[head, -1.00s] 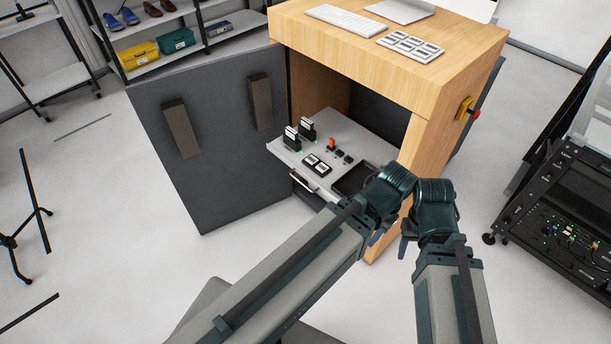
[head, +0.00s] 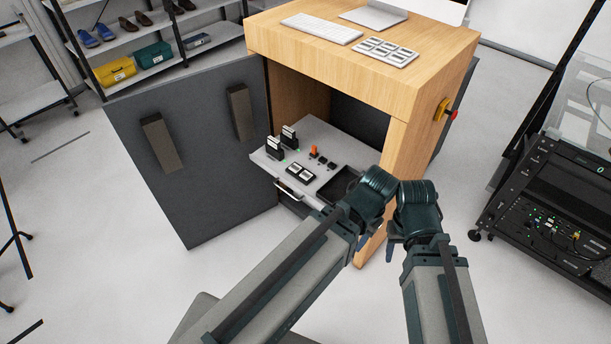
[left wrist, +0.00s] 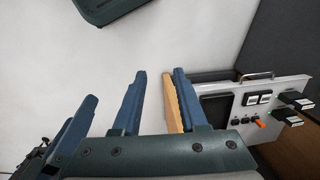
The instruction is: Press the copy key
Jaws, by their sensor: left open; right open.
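No key has a readable "copy" label. A light keypad (head: 387,52) with several dark-framed keys lies on top of the wooden cabinet (head: 360,75). Inside the cabinet, a grey pulled-out shelf (head: 325,133) holds a block with two white keys (head: 300,173), small black buttons (head: 326,162) and an orange switch (head: 315,151). The shelf also shows at the right of the left wrist view (left wrist: 290,87). My left gripper (left wrist: 160,85) is open and empty, apart from the shelf. My right gripper (head: 392,250) is low beside the cabinet, open, its fingers mostly hidden by the wrist.
A keyboard (head: 321,29) and monitor stand (head: 374,15) share the cabinet top. The open dark door (head: 200,190) stands left of the shelf. A red emergency button (head: 452,114) is on the cabinet's right side. A black equipment rack (head: 550,200) stands right. Floor between is clear.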

